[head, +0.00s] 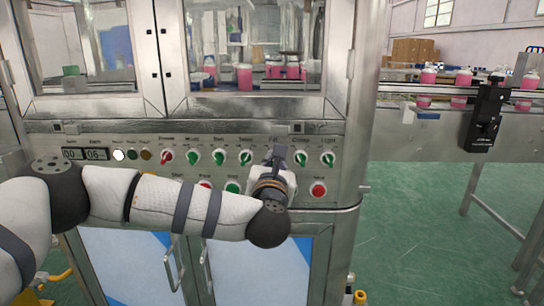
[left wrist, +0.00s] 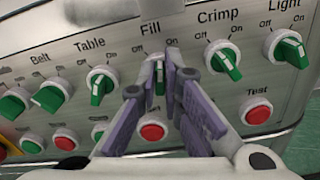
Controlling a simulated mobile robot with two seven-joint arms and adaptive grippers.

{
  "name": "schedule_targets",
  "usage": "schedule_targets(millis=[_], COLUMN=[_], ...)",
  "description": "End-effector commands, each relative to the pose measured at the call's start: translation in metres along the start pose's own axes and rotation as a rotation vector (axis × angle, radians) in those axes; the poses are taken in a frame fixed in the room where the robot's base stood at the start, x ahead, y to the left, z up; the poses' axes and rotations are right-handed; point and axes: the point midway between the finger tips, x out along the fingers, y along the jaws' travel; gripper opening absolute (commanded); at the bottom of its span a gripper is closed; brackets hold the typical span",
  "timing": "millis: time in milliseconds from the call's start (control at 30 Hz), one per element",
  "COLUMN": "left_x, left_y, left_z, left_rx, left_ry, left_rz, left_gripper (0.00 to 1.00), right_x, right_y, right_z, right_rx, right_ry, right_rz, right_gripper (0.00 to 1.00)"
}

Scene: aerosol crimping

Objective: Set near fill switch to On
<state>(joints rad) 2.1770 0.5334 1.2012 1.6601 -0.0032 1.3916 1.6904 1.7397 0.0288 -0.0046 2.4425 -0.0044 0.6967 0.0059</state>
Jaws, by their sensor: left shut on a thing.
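The Fill switch (left wrist: 159,84) is a green knob under the "Fill" label in the left wrist view, with Off and On marks beside it. It sits between the purple-padded fingers of my left gripper (left wrist: 168,72), which is shut on it. The knob is partly hidden by the fingers, and its handle looks roughly upright. In the head view my left gripper (head: 279,158) is at the panel (head: 345,180) and hides the Fill switch. My right gripper is in neither view.
The Table switch (left wrist: 102,84) is close on the left and the Crimp switch (left wrist: 224,59) close on the right. Red buttons (left wrist: 152,131) (left wrist: 258,114) sit below. A conveyor with pink bottles (head: 461,88) stands at the right.

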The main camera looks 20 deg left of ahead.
Motion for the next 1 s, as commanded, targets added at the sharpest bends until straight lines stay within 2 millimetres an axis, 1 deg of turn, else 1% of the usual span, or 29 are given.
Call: schedule_targets(millis=[33,200,400,667,1000], left_x=[-0.001,0.0,0.0,0.0,0.0], left_y=[0.0,-0.001,-0.001,-0.002,-0.002], left_z=[0.003,0.002,0.001,-0.001,-0.002], left_rx=[0.036,0.156,0.254,0.318,0.331], left_ry=[-0.001,-0.001,0.001,0.003,0.003], left_rz=[-0.001,0.0,-0.001,-0.001,-0.001], left_gripper=[0.0,0.0,0.0,0.0,0.0], right_x=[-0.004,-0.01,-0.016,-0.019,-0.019], right_y=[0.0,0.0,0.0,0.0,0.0], right_z=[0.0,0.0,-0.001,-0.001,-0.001], right_rx=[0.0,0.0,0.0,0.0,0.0], right_ry=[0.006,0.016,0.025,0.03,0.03], right_rz=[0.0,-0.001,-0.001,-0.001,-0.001], right_gripper=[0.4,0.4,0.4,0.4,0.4])
